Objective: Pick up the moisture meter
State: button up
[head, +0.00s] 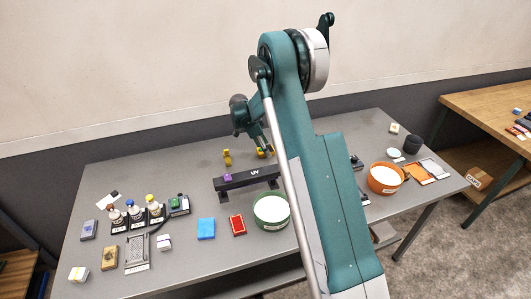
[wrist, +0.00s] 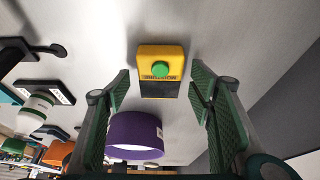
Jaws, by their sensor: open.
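The moisture meter (wrist: 160,62) shows in the wrist view as a yellow block with a green round button, a dark lower end and upside-down lettering. It lies on the grey surface, just beyond and between my fingertips. My gripper (wrist: 160,82) is open, with one green ridged finger on each side and nothing between them. In the head view my gripper (head: 266,146) is over the back middle of the table, partly hidden by my arm. Small yellow things (head: 261,152) show under it there; I cannot tell which is the meter.
A purple ring (wrist: 135,135) stands close to my left finger in the wrist view. A black UV bar (head: 246,179) lies in front of my gripper. The grey table (head: 130,178) also holds a green bowl (head: 271,211), an orange bowl (head: 385,178), and several bottles (head: 135,210).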

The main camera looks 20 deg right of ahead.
jog(key=c, duration=1.1)
jog(key=shift+r, duration=0.2)
notch_tip(320, 180, up, 10)
jog(key=shift+f, duration=0.15)
dwell(0.5)
